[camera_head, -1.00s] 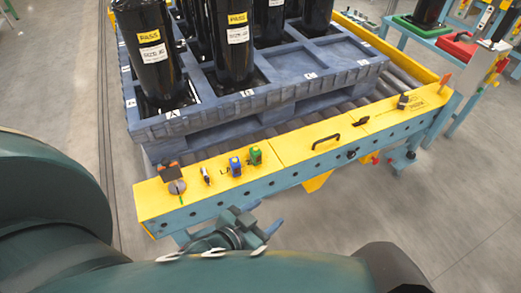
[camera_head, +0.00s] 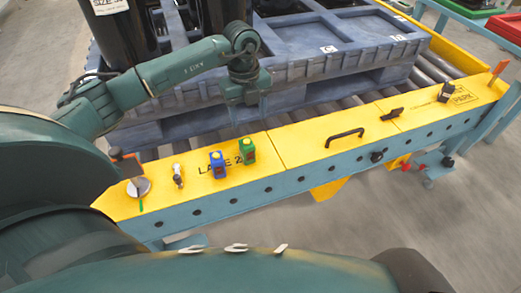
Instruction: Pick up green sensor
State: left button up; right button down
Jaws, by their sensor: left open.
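The green sensor (camera_head: 247,151) is a small block standing upright on the yellow top of the conveyor's front rail (camera_head: 300,142), right of the "LANE 2" lettering. A similar blue sensor (camera_head: 217,164) stands close to its left. My left arm reaches in from the left above the rail. Its gripper (camera_head: 247,112) points down, open and empty, and shows just above and behind the green sensor in the picture, apart from it. My right gripper is not in view.
A small dark-and-white part (camera_head: 178,176) and a round metal disc (camera_head: 139,187) are on the rail further left. A black handle (camera_head: 344,136) is to the right. Behind is a blue pallet (camera_head: 330,85) with black cylinders (camera_head: 120,35). The rail between green sensor and handle is clear.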

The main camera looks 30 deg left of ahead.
aim_at(247, 141)
pick_arm(q)
jog(key=f, duration=0.2)
jog(key=f+b, duration=0.1)
jog(key=f, duration=0.2)
jog(key=a+f, duration=0.1)
jog(key=f, duration=0.2)
jog(key=shift+b, duration=0.3)
notch_tip(247, 141, down, 5)
jog(key=shift+s+d+r+b, duration=0.1)
jog(key=shift+r+b, duration=0.05)
jog(key=shift+b, duration=0.5)
jog(key=c, duration=1.1)
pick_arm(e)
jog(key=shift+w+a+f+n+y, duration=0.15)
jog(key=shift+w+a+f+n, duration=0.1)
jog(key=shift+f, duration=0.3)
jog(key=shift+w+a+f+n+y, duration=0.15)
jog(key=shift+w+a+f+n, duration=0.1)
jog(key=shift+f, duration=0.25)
pick_arm(q)
jog(key=shift+r, duration=0.1)
